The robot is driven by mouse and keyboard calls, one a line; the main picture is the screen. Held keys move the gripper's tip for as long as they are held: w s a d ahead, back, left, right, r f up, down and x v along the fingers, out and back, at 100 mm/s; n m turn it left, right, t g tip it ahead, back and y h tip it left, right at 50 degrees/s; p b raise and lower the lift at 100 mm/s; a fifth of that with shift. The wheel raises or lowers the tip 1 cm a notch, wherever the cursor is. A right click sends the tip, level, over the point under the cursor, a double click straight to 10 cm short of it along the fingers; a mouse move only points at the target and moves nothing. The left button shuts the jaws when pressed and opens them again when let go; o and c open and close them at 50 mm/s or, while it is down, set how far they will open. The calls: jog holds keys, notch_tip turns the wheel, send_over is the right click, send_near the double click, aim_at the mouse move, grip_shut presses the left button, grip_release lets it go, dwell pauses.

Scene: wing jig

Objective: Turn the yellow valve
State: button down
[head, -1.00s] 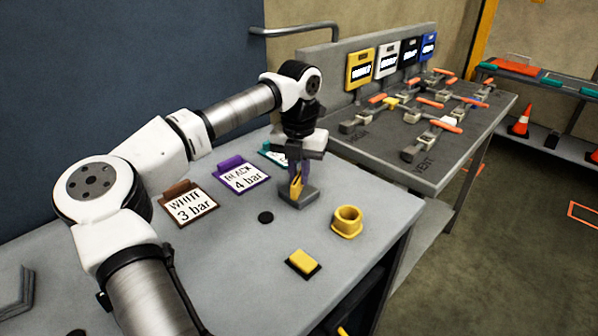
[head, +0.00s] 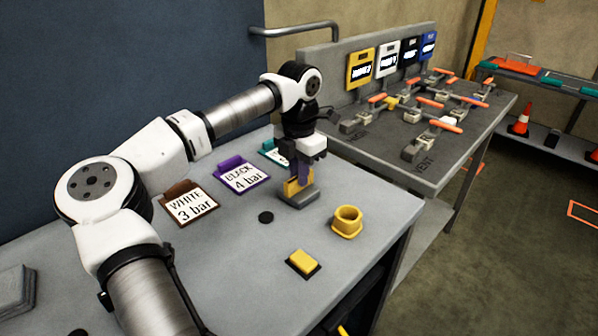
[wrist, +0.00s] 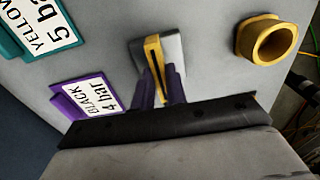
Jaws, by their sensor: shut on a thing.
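The yellow valve (head: 291,188) is a flat upright yellow piece on a low grey base block (head: 300,199) on the table. In the wrist view the yellow piece (wrist: 153,50) shows a dark slot along its edge, with the grey base (wrist: 174,45) behind it. My gripper (head: 302,177) points straight down over the base, its purple fingers shut on the yellow piece. The fingers hide part of it. In the wrist view the fingers (wrist: 161,86) lie on both sides of it.
Pressure cards (head: 190,202) stand left and behind. A bench (head: 452,165) at right carries several orange-handled valves and coloured tags. The table front is mostly clear.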

jog(key=shift+r, duration=0.1)
jog(key=c, duration=1.4)
grip_release()
jog(key=shift+c, duration=0.2)
notch_tip(320, 180, up, 14)
jog(key=b, duration=0.1)
